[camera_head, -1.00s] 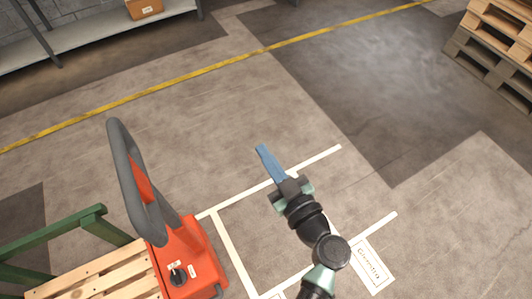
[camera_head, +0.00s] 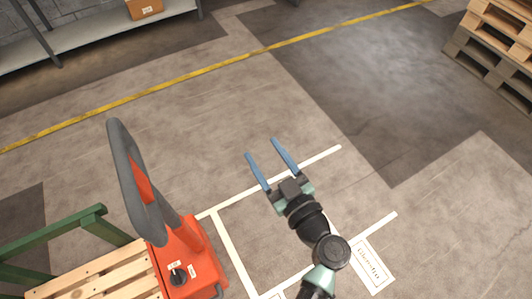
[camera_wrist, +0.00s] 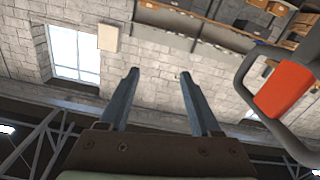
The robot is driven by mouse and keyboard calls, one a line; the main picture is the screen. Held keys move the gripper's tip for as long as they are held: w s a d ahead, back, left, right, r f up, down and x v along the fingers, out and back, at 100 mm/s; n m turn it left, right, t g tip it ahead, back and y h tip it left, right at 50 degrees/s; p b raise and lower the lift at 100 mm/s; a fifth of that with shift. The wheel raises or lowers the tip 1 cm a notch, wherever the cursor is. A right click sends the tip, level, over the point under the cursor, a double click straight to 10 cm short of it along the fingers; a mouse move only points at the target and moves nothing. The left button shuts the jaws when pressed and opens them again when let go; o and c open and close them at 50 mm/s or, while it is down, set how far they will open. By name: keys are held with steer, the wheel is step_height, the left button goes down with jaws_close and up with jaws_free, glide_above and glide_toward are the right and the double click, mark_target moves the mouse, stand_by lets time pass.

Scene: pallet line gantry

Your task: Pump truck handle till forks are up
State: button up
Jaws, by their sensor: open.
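The pallet truck handle (camera_head: 118,160) is a dark grey loop with a red-orange insert. It stands upright over the orange truck body (camera_head: 190,252) at the lower left of the head view. In the wrist view the handle (camera_wrist: 246,70) shows at the right edge. My gripper (camera_head: 260,148) is open and empty, to the right of the handle and apart from it. Its two blue fingers (camera_wrist: 157,75) also show in the wrist view with nothing between them. The forks are hidden in the head view, so their height cannot be told.
A wooden pallet (camera_head: 105,280) and a green frame (camera_head: 50,230) are at the lower left. Stacked pallets (camera_head: 492,45) stand at the upper right. A shelf (camera_head: 90,37) is at the upper left. The floor ahead, beyond white lines, is clear up to a yellow line (camera_head: 235,60).

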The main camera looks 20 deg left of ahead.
steer(key=shift+d, duration=0.1)
steer(key=b+v, duration=0.3)
steer(key=v, duration=0.9)
steer(key=shift+s+d, duration=0.25)
steer(key=shift+s, duration=0.1)
